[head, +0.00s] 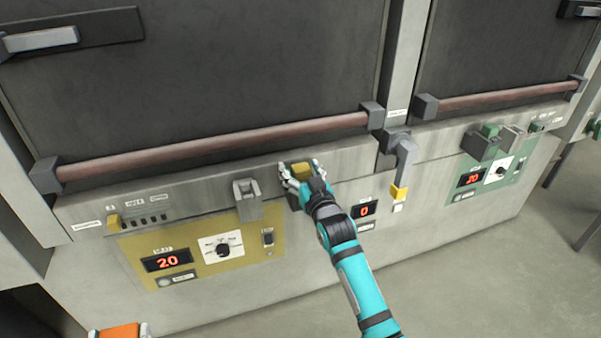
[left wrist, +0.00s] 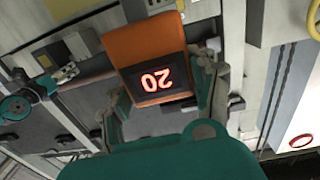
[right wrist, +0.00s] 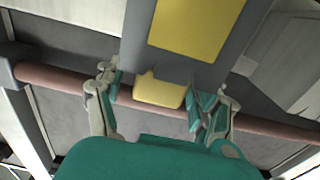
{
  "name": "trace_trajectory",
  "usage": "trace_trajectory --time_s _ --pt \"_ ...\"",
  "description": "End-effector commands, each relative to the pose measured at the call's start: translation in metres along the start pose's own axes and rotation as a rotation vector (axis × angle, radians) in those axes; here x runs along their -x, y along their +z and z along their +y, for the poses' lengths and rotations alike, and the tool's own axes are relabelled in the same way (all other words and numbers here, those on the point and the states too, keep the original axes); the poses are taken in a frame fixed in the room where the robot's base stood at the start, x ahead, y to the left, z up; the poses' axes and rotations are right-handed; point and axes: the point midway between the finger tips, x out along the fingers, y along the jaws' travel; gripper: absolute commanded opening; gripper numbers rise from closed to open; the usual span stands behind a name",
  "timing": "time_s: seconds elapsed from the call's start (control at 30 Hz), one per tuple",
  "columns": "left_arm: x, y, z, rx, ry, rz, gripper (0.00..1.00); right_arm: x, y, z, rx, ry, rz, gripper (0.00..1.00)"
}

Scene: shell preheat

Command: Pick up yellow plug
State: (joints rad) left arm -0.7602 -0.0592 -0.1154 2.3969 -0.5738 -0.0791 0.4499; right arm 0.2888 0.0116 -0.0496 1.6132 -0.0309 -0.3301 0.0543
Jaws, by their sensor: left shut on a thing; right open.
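A yellow plug (head: 301,169) sits at a dark grey holder on the oven's front ledge, partly covered by my right gripper (head: 302,178). In the right wrist view the yellow plug (right wrist: 160,92) lies between the two open fingers (right wrist: 155,95), with a gap visible on each side. My left gripper (left wrist: 160,90) is shut on an orange device (left wrist: 145,45) with a red "20" display. Only the top of this orange device shows at the bottom left edge of the head view (head: 120,332).
An empty grey socket (head: 247,200) stands left of my right gripper, above a yellow control panel (head: 205,250). A reddish handle bar (head: 220,147) runs just above. Green plugs (head: 490,130) are farther right.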

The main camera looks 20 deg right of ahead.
Motion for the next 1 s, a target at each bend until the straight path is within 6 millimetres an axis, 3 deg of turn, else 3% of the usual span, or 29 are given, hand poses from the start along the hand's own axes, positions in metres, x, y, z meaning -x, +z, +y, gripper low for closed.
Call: trace_trajectory --time_s 0.23,0.7,1.0 --pt "0.0000 -0.0006 0.0000 0.000 0.000 0.001 0.21 -0.0012 0.0006 0.0000 0.000 0.000 -0.001 0.70" --pt "0.0000 -0.0006 0.0000 0.000 0.000 0.001 0.21 -0.0009 0.0006 0.0001 0.000 0.000 -0.001 0.09" --pt "-0.0001 0.0000 0.0000 0.000 0.000 0.001 0.21 -0.0012 -0.0070 0.0001 0.000 0.000 0.003 0.08"
